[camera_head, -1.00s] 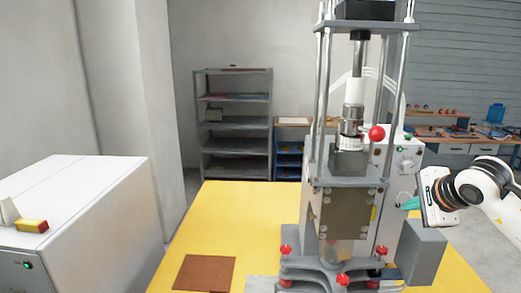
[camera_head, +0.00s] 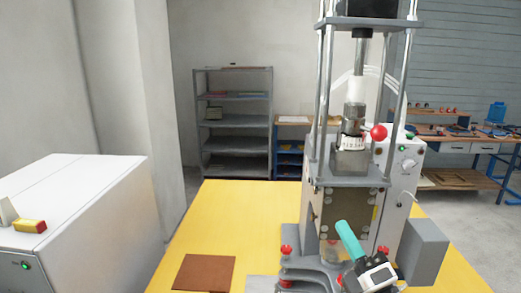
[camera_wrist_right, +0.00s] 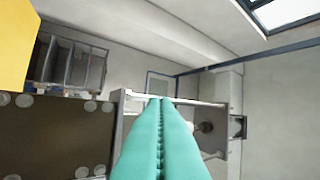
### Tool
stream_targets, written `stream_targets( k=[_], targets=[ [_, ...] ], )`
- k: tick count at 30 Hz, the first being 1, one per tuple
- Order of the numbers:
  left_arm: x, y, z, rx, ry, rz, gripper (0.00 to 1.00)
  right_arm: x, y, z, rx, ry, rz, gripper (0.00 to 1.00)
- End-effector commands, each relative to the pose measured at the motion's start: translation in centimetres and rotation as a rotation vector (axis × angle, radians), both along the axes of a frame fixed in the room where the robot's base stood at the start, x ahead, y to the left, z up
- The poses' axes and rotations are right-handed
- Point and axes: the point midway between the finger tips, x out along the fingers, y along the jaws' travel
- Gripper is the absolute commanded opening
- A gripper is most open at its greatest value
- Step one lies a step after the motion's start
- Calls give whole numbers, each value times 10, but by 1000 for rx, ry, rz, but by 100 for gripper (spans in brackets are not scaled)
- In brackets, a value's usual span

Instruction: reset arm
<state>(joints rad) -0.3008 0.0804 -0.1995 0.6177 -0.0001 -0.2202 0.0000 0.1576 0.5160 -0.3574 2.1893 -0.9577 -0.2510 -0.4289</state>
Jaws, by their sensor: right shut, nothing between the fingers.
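My right gripper (camera_head: 343,228) has teal fingers and shows low in the head view, in front of the lower part of the welding press (camera_head: 345,180). Its fingers point up and slightly left. In the right wrist view the two teal fingers (camera_wrist_right: 160,104) lie together with nothing between them, and the press's plates and bolts show beyond and beside them. I cannot tell whether the fingers touch the press. My left gripper is in neither view.
The press stands on a yellow table (camera_head: 235,215) with a brown square plate (camera_head: 204,272) at its front left. A white cabinet (camera_head: 75,215) stands at left. Grey shelves (camera_head: 233,125) and a workbench (camera_head: 455,148) stand behind. The table's left part is mostly clear.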

Motion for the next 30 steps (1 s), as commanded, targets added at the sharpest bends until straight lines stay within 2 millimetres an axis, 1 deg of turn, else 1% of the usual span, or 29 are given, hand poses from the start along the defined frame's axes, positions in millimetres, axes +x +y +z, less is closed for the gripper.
stream_targets(
  k=[1, 2, 3, 5, 6, 8, 9, 11, 12, 15, 18, 21, 26, 27, 30],
  targets=[
    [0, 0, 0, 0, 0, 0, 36, -3, -20, -29, 205, 154, -52, 0],
    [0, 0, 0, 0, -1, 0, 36, -5, -32, -47, 321, 243, -89, 0],
    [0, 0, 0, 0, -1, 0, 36, -11, -47, -74, 470, 364, -141, 0],
    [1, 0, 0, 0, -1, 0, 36, -24, -63, -115, 660, 530, -221, 0],
    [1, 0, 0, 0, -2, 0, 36, -35, -70, -143, 774, 637, -274, 0],
    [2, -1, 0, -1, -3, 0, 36, -58, -77, -182, 927, 791, -356, 0],
    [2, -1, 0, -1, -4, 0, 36, -74, -79, -205, 1015, 883, -409, 0],
    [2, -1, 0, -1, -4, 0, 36, -99, -79, -234, 1124, 1007, -483, 0],
    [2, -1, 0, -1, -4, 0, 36, -115, -78, -249, 1183, 1079, -527, 0],
    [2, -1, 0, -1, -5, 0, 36, -151, -72, -279, 1300, 1231, -625, 0],
    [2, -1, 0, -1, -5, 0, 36, -185, -66, -300, 1387, 1359, -715, 0],
    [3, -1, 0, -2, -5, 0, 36, -217, -58, -314, 1456, 1473, -796, 0],
    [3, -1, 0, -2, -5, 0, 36, -266, -44, -328, 1545, 1640, -920, 0],
    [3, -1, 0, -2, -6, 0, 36, -258, -45, -342, 1536, 1634, -920, 0],
    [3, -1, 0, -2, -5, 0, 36, -250, -44, -369, 1528, 1639, -927, 0]
  ],
)
